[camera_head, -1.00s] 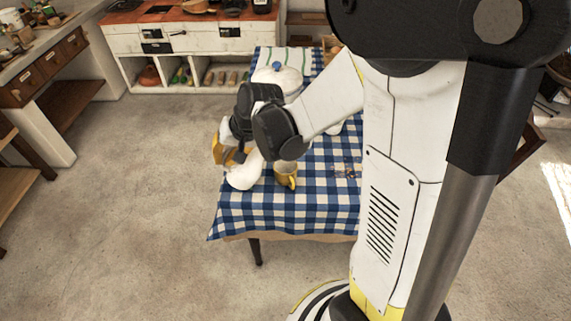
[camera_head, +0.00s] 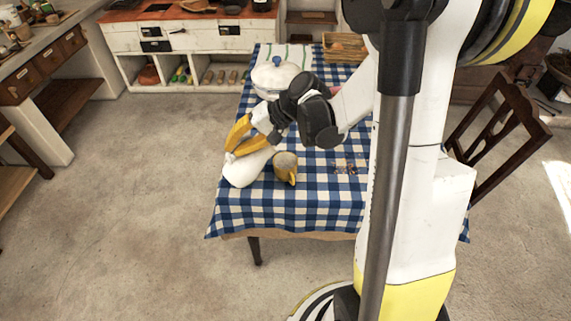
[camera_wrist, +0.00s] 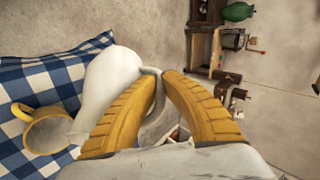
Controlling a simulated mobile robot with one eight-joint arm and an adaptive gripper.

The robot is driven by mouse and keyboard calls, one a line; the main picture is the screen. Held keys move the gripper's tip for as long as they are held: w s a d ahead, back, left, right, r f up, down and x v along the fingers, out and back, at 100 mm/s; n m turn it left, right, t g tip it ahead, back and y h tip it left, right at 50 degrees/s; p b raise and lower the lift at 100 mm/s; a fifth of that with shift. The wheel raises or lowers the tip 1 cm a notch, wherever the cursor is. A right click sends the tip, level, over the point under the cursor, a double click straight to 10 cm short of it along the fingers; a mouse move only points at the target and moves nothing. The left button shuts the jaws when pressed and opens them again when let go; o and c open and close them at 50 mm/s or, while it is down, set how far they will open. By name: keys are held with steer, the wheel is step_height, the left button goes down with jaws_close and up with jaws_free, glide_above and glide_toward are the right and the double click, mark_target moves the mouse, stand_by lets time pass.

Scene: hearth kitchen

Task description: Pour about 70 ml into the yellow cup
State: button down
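The yellow cup (camera_head: 286,165) stands upright near the front of the checked table; the wrist view shows its round opening and yellow handle (camera_wrist: 46,130). A white jug (camera_head: 243,170) is just left of the cup in the head view, and it also shows in the wrist view (camera_wrist: 108,75). The jug looks tilted, its narrower end toward the cup. My gripper (camera_head: 238,146), with its yellow fingers (camera_wrist: 166,82), is closed around the jug's handle side. The exact grip is partly hidden. No liquid stream is visible, and the cup's fill level cannot be told.
The table has a blue checked cloth (camera_head: 285,213). A white pot with a blue knob (camera_head: 272,76) and a wicker basket (camera_head: 344,46) stand farther back. Small brown bits (camera_head: 346,168) lie right of the cup. A wooden chair (camera_head: 505,125) is at the right.

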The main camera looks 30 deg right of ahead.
mark_target(250, 138)
steer(key=shift+d+r+y+b, duration=0.2)
steer(key=shift+d+y+b, duration=0.3)
steer(key=shift+y, duration=0.1)
steer(key=shift+d, duration=0.1)
steer(key=shift+d+r+m+t+y+b, duration=0.1)
steer(key=shift+d+m+t+y+b, duration=0.25)
steer(key=shift+d+y+b, duration=0.55)
steer(key=shift+d+y+b, duration=0.35)
steer(key=shift+y+b, duration=0.1)
steer(key=shift+y, duration=0.05)
steer(key=shift+d+m+y+b, duration=0.35)
steer(key=shift+d+b, duration=0.2)
steer(key=shift+b, duration=0.15)
stand_by(1.5)
